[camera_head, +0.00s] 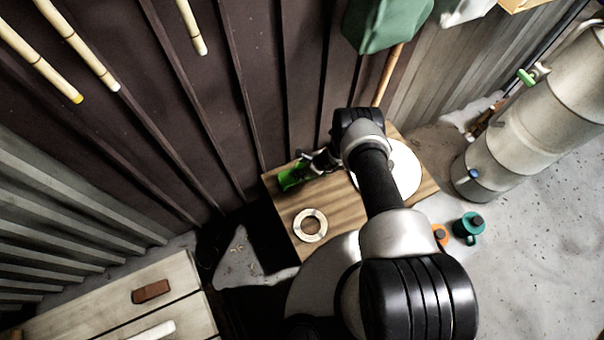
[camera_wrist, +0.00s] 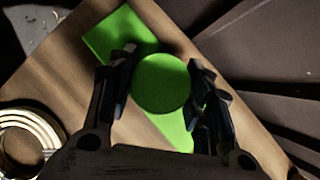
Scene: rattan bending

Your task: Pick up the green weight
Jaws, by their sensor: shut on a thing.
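The green weight (camera_head: 291,178) is at the far left corner of the wooden table, close to the dark wall. In the wrist view it shows as a green round knob (camera_wrist: 160,84) above a flat green base (camera_wrist: 118,32) that rests on or just above the wood. My gripper (camera_head: 308,166) reaches it from the right. In the wrist view its two dark fingers (camera_wrist: 163,72) stand on either side of the knob and are shut on it. Whether the base touches the table cannot be told.
A pale ring-shaped coil (camera_head: 310,225) lies on the wooden table (camera_head: 280,212). A white round disc (camera_head: 406,170) is partly behind my arm. A ribbed dark wall (camera_head: 225,90) stands close behind. A grey metal tank (camera_head: 530,115) and teal container (camera_head: 468,228) stand right.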

